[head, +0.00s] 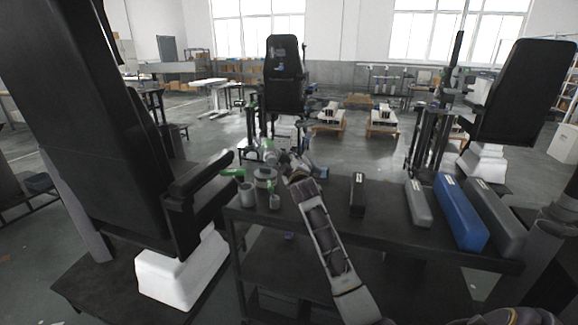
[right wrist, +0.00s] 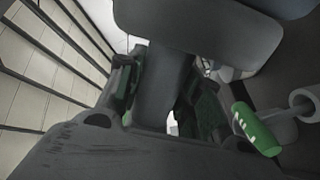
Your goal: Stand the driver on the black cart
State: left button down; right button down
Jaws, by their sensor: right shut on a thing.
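The black cart (head: 385,215) stands in front of me in the head view, with a flat top and a lower shelf. My right arm reaches over it, and my right gripper (head: 272,156) is above the far left part of its top. In the right wrist view the gripper (right wrist: 165,105) is shut on a dark grey upright handle, which appears to be the driver (right wrist: 163,90). A broad dark part shows above that handle. In the head view the driver is small and hard to make out among the parts around the gripper. My left gripper is not in view.
Grey cups (head: 247,194) stand at the cart's left end near a green item (head: 232,172). A small black box (head: 357,194), a grey box (head: 417,204) and a blue box (head: 460,212) lie to the right. A large black seat (head: 75,110) borders the left.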

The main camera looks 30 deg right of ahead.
jog(key=shift+s+d+m, duration=0.1)
jog(key=shift+s+m, duration=0.05)
jog(key=shift+m, duration=1.05)
